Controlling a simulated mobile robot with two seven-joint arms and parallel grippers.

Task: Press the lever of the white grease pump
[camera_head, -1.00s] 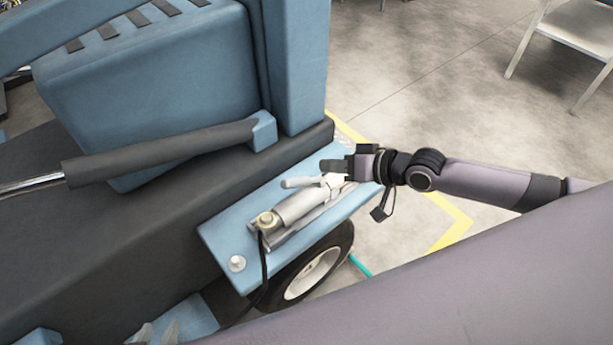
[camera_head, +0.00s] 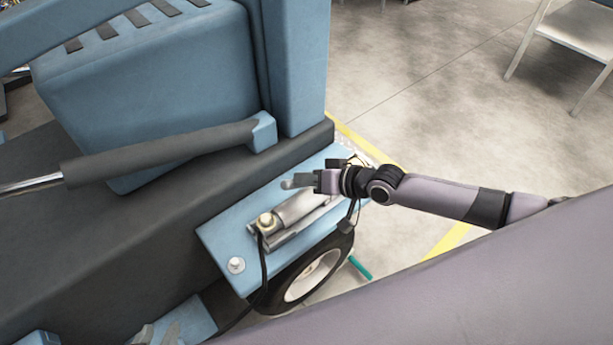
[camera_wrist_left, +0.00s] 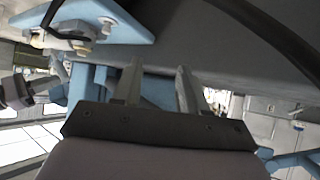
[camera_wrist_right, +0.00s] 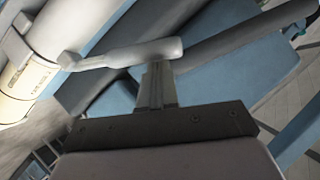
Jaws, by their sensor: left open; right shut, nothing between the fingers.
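The white grease pump (camera_head: 297,210) lies on a blue plate (camera_head: 225,245) above a wheel. Its light grey lever (camera_head: 292,183) points left over the pump body. My right gripper (camera_head: 318,183) is shut and empty at the lever, covering part of it. In the right wrist view, the lever (camera_wrist_right: 130,54) crosses just beyond the shut fingertips (camera_wrist_right: 156,72); I cannot tell whether they touch. The pump body (camera_wrist_right: 25,75) shows at the left there. My left gripper (camera_head: 158,333) is low at the bottom edge, away from the pump. It is open and empty in the left wrist view (camera_wrist_left: 158,85).
A dark cylinder bar (camera_head: 160,155) and a blue machine body (camera_head: 160,90) stand behind and left of the plate. A black hose (camera_head: 264,270) hangs from the pump's front end. The wheel (camera_head: 310,275) is below. Open floor (camera_head: 430,80) lies to the right, with a metal table (camera_head: 575,35).

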